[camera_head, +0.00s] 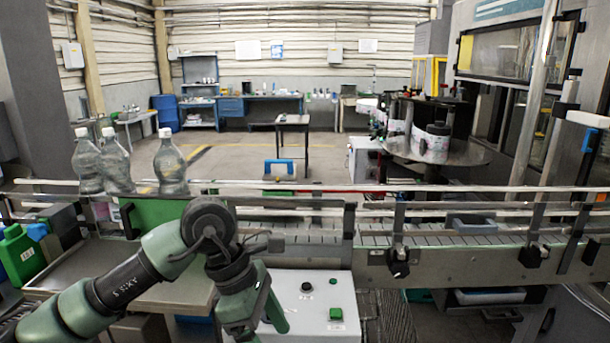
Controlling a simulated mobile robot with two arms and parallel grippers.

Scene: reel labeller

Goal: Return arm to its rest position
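My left arm comes in from the lower left. It is green and dark grey, and bends at a dark round joint in front of the conveyor. My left gripper (258,320) hangs down beside the left part of a light control box (312,285) and overlaps it in the picture. My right arm and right gripper are not in view.
A conveyor (455,258) with metal rails crosses behind my arm. Clear bottles with white caps (171,165) stand at the left. A green jug (20,258) is at the far left. The control box has a green button (336,314). A round turntable (470,153) stands beyond the conveyor.

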